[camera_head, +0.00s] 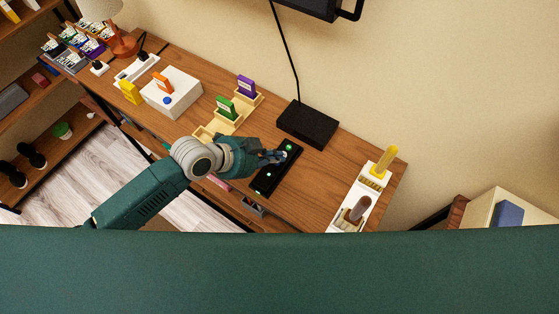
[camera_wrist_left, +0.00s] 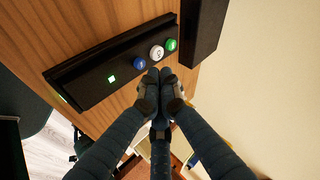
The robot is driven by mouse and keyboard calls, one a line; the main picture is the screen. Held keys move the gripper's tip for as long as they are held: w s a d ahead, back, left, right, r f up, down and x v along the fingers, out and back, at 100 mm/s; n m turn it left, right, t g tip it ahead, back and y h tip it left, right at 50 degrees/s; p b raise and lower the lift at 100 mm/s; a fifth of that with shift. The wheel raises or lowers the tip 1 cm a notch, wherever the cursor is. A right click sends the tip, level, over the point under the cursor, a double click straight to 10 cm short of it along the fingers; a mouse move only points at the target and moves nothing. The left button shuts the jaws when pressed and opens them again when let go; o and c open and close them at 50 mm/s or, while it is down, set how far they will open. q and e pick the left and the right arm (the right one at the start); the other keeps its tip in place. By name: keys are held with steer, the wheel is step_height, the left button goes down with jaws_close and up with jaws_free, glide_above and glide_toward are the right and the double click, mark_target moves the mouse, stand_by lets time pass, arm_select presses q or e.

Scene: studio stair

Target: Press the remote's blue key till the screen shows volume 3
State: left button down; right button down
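The black remote (camera_head: 265,184) lies on the wooden desk; it also shows in the left wrist view (camera_wrist_left: 90,75). In that view it carries a blue key (camera_wrist_left: 139,63), a white key (camera_wrist_left: 157,52) and a green key (camera_wrist_left: 170,44) in a row, plus a lit green square (camera_wrist_left: 111,79). My left gripper (camera_head: 280,156) is at the remote, its fingertips together (camera_wrist_left: 159,73) and empty, just beside the blue and white keys. I cannot tell whether they touch. The screen (camera_head: 308,8) shows only its lower edge, so its reading is out of view. My right gripper is not in view.
A black box (camera_head: 307,125) stands behind the remote, with a cable rising to the screen. A white tray (camera_head: 345,210) with upright items is to the right. Wooden holders (camera_head: 222,122) with coloured cards and a white box (camera_head: 172,92) are to the left.

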arm_select(q)
steer(key=shift+f+b, duration=0.3)
steer(key=shift+f, duration=0.15)
steer(key=shift+f, duration=0.4)
stand_by(0.4)
steer(key=shift+r, duration=0.1)
steer(key=shift+r+p, duration=0.5)
steer(key=shift+r, duration=0.2)
step_height(320, 180, up, 5)
steer(key=p, duration=0.4)
stand_by(0.5)
stand_by(0.5)
